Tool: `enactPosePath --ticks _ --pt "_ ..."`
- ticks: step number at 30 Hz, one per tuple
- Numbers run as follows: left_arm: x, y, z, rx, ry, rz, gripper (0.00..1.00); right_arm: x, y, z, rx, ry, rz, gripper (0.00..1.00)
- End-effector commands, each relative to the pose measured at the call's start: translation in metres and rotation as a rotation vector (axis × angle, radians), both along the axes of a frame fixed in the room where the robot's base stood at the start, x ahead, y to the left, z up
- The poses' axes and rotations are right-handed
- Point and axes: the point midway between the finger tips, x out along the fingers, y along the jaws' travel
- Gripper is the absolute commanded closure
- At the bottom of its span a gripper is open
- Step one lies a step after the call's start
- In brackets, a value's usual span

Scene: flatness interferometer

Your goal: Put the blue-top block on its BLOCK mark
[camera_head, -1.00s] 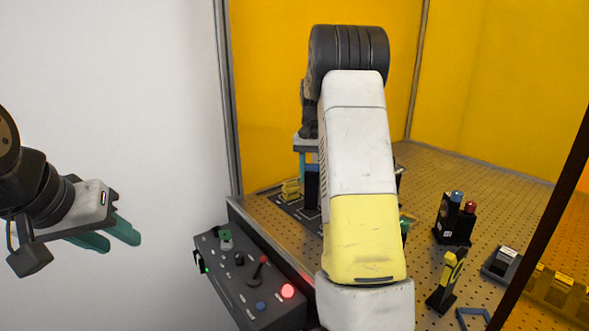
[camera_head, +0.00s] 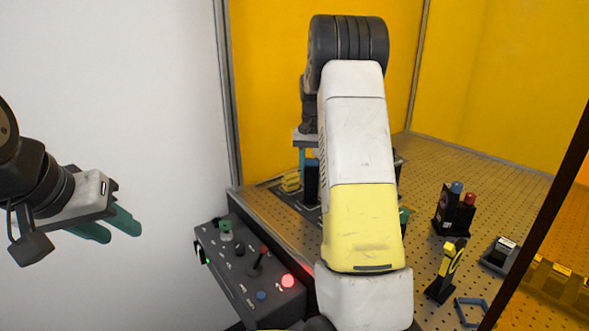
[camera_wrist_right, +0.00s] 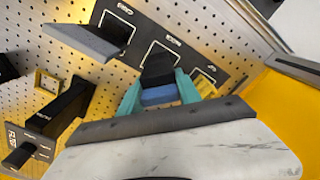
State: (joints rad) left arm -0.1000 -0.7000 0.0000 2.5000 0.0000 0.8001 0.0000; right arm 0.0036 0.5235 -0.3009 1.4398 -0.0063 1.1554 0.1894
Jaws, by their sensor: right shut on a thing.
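The blue-top block (camera_wrist_right: 160,95), black with a blue top, is between the teal fingers of my right gripper (camera_wrist_right: 160,92) in the right wrist view. That gripper is shut on it, over the black marked board. A white outlined mark (camera_wrist_right: 154,54) shows just beyond the block; its label is hard to read. Whether the block touches the board I cannot tell. In the head view the block (camera_head: 311,183) shows as a dark upright shape under my right gripper, partly hidden by my arm. My left gripper (camera_head: 108,228) is open and empty at the left, clear of the table.
A yellow piece (camera_wrist_right: 204,84) stands beside the right finger on the board (camera_wrist_right: 137,20). A grey plate (camera_wrist_right: 85,42) and a black post (camera_wrist_right: 65,108) are to the left. A control box (camera_head: 245,275) stands in front; a stand with blue and red knobs (camera_head: 453,212) is at right.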

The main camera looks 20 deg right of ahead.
Motion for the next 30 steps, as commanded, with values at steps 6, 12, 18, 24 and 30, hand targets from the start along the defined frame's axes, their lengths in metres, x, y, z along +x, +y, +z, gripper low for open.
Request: enactPosePath --ticks 6,12,18,24,30 --pt "0.0 0.0 0.0 0.0 0.0 0.0 0.64 0.0001 0.0 -0.0024 0.0 0.0 0.0 1.0" --pt "0.0 0.0 0.0 0.0 0.0 0.0 0.64 0.0001 0.0 -0.0042 0.0 0.0 0.0 0.54" --pt "0.0 0.0 0.0 0.0 0.0 0.0 0.64 0.0 0.0 -0.0043 0.0 0.0 0.0 0.35" --pt "0.0 0.0 0.0 0.0 0.0 0.0 0.64 -0.0002 0.0001 -0.0045 0.0 0.001 0.0 0.35" --pt "0.0 0.0 0.0 0.0 0.0 0.0 0.64 0.0003 0.0001 0.0051 0.0 -0.001 0.0 0.35"
